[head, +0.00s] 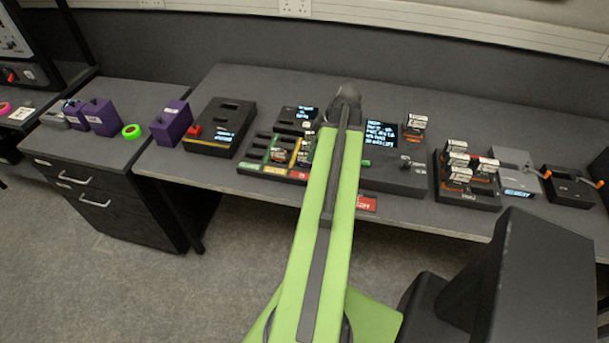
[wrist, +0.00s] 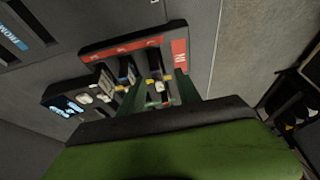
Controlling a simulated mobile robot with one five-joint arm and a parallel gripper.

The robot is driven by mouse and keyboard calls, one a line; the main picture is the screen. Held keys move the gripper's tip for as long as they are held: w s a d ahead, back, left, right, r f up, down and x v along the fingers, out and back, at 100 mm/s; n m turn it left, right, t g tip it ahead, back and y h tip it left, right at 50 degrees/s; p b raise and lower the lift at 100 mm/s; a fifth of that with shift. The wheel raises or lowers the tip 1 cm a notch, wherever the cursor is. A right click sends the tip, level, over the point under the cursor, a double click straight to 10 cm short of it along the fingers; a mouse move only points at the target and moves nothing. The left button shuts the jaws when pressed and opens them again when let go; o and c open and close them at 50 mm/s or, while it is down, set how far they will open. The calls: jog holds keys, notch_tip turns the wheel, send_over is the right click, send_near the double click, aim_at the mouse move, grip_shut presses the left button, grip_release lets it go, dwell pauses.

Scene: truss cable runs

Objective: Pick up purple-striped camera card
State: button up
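A dark card tray (head: 246,168) with coloured labels lies on the desk, left of my green arm, with small cards (head: 277,154) in it. The tray (wrist: 98,54) also shows in the wrist view, with several small cards in its slots. One card (wrist: 158,86) sits between my fingers. In the head view my arm hides the gripper.
A device with a lit screen (head: 382,135) stands right of my arm. Further right is a rack of white-and-orange cards (head: 464,188). A black slotted box (head: 219,128) and purple blocks (head: 171,123) stand left. The desk's back strip (head: 455,105) is mostly clear.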

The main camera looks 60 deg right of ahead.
aim_at(305, 163)
jog(key=shift+w+f, duration=0.2)
jog(key=shift+f, duration=0.2)
jog(key=b+x, duration=0.4)
jog(key=x, duration=0.1)
jog(key=shift+w+d+f+b, duration=0.1)
jog(key=shift+w+b, duration=0.2)
jog(key=shift+b, duration=0.05)
grip_shut()
